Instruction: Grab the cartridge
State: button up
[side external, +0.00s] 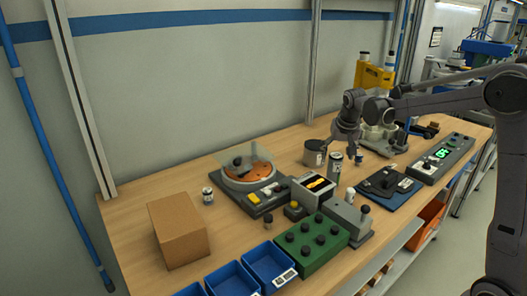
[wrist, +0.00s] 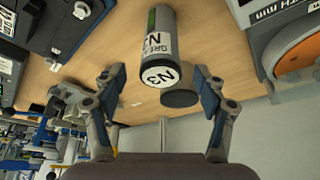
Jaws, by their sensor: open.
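The cartridge (wrist: 160,50) is a grey cylinder with a green band and a white label reading "GREASE" and "N3"; its round end also carries "N3". In the wrist view it is at the upper middle, between the lines of my two fingers. In the side view what looks like the same cylinder (side external: 335,168) stands on the bench among other items. My gripper (wrist: 160,76) is open, with one finger on each side of the cartridge in the picture. I see no contact. In the side view my gripper (side external: 346,142) hangs just above the cylinder.
A dark pot (side external: 314,153) stands close beside the cartridge. A black device on a blue base (side external: 385,187) is to the right. Bare bench (side external: 165,190) lies far left.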

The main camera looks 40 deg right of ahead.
aim_at(337, 156)
jog(key=shift+x, duration=1.6)
jog(key=shift+w, duration=0.1)
jog(key=c, duration=1.4)
jog(key=shift+r, duration=0.1)
